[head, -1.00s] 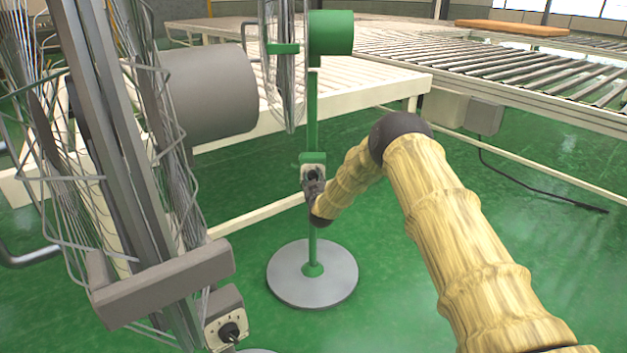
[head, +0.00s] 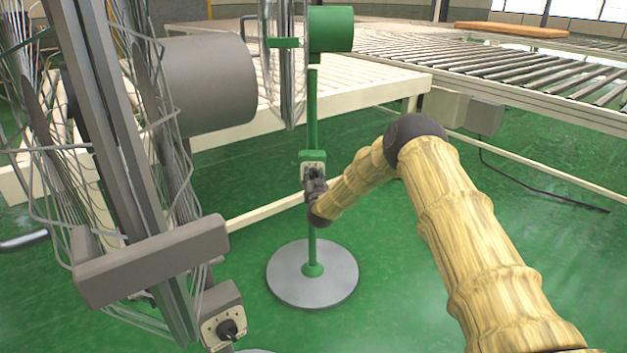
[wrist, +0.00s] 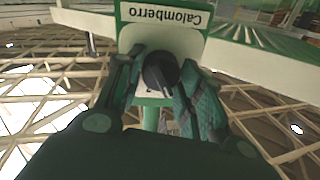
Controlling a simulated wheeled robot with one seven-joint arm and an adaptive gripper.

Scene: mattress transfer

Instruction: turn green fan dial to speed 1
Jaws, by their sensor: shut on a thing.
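The green fan (head: 330,30) stands in the middle of the head view on a green pole with a round grey base (head: 312,285). Its control box (head: 312,157) sits partway up the pole. In the wrist view the control panel (wrist: 165,38) shows upside-down lettering, and the black round dial (wrist: 160,72) lies between my fingers. My gripper (head: 315,180) is at the front of the box in the head view. In the wrist view my gripper (wrist: 158,88) is shut on the dial, one finger on each side. The speed marks around the dial are not readable.
A grey fan (head: 205,85) with a wire cage and its own dial (head: 227,329) stands close on the left. Roller conveyors (head: 480,60) lie behind. A cable (head: 540,190) runs over the green floor at the right.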

